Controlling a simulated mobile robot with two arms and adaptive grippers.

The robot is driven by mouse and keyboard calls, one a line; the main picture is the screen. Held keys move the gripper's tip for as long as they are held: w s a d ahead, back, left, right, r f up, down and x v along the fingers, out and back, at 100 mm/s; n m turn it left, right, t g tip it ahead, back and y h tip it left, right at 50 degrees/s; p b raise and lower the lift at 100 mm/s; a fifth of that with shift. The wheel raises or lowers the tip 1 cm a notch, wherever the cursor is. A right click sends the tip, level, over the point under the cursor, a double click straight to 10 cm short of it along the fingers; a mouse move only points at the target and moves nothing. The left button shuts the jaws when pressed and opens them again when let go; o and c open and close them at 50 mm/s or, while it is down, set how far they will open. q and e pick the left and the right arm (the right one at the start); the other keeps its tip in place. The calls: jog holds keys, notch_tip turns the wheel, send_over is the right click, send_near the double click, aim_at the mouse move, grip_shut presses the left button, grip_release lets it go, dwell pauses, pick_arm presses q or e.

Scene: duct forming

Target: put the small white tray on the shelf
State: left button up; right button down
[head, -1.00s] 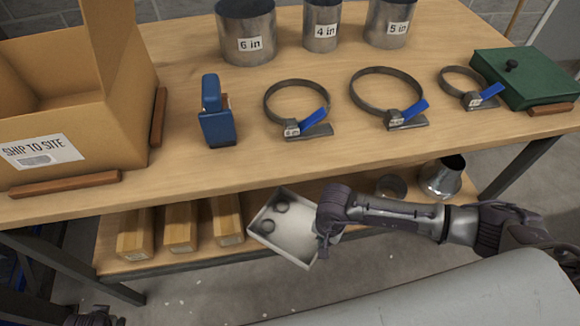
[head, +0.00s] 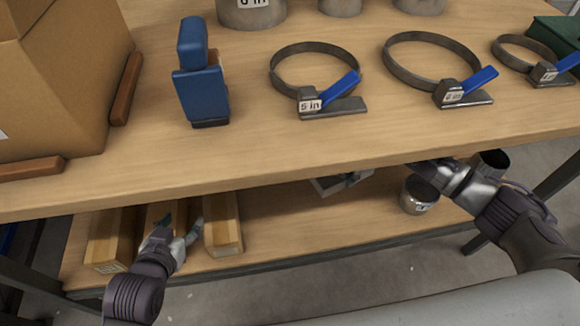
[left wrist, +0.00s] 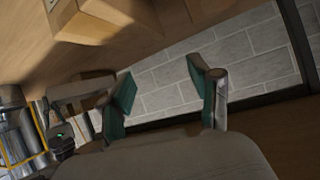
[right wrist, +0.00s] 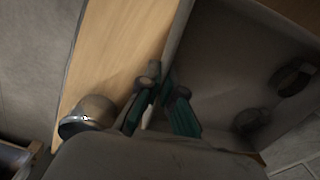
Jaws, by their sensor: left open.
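The small white tray (head: 342,183) shows only in part in the head view, under the tabletop edge and over the lower shelf (head: 285,215). In the right wrist view the tray (right wrist: 235,60) looks grey in shade and holds dark rings. My right gripper (right wrist: 158,112) has its fingers on either side of the tray's rim and is shut on it; in the head view its fingers are hidden under the tabletop. I cannot tell whether the tray touches the shelf. My left gripper (head: 178,232) is open and empty by the wooden blocks (head: 222,225), away from the tray.
A metal cup (head: 418,195) stands on the lower shelf right of the tray, with another metal piece (head: 490,162) beyond. The tabletop (head: 250,150) overhangs the shelf. It bears ring clamps (head: 315,75), a blue tool (head: 203,90) and a cardboard box (head: 60,80).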

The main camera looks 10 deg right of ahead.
jog(key=w+b, duration=0.1)
jog(key=w+r+n+b, duration=0.1)
jog(key=shift+w+r+b, duration=0.15)
jog(key=shift+w+b, duration=0.15)
jog(key=shift+w, duration=0.05)
jog(key=shift+w+a+r, duration=0.1)
jog(key=shift+r, duration=0.05)
jog(key=shift+s+a, duration=0.15)
jog(key=shift+s, duration=0.1)
jog(key=b, duration=0.2)
send_over(329, 228)
notch_tip(329, 228, down, 7)
jog(key=shift+r, duration=0.15)
notch_tip(329, 228, down, 4)
jog(key=shift+r+b, duration=0.1)
jog(key=shift+b, duration=0.5)
pick_arm(q)
jog(key=d+r+t+h, duration=0.1)
jog(key=d+r+t, duration=0.1)
jog(key=r+t, duration=0.3)
jog(key=w+d+r+t+h, duration=0.1)
jog(key=r+t, duration=0.4)
jog(key=r, duration=0.6)
jog(key=shift+d+h, duration=0.4)
jog(key=shift+h, duration=0.4)
